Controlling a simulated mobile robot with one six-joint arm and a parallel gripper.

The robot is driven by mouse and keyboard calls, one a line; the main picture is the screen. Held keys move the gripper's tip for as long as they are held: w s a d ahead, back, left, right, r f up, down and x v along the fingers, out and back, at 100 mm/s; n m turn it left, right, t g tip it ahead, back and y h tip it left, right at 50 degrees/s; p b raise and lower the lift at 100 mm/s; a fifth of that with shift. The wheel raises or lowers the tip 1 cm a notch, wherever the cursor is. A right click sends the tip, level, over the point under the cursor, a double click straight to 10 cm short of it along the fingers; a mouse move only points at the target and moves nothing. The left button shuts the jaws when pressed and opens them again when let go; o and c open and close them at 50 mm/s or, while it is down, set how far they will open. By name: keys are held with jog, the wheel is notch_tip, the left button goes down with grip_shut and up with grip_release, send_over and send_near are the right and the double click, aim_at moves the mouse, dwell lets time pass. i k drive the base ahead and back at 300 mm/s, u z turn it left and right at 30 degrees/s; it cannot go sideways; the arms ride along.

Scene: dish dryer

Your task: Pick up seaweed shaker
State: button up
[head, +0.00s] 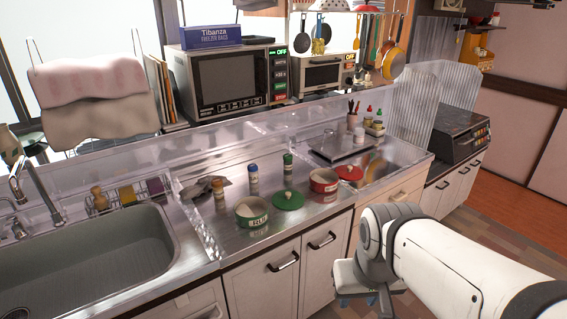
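Several small shakers stand upright on the steel counter (318,228) right of the sink. One has a green cap (287,163), one a blue cap (253,178) and one an orange-red cap (219,192). Their labels are too small to read, so I cannot tell for certain which is the seaweed shaker; the green cap may mark it. My gripper (358,300) is low in front of the cabinets, below the counter edge and well apart from the shakers. My arm hides part of it, and its finger opening is unclear.
A green pot (251,212) with its lid (288,201) and a red pot (323,181) with its lid (349,172) stand near the shakers. The sink (95,263) is left, a microwave (228,80) behind. Cabinets (289,277) front the counter.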

aim_at(287, 158)
jog(key=z, duration=0.1)
jog(key=k, duration=0.35)
jog(key=u, duration=0.2)
jog(key=i, duration=1.25)
jog(key=z, duration=0.7)
jog(key=i, duration=0.55)
jog(key=z, duration=0.45)
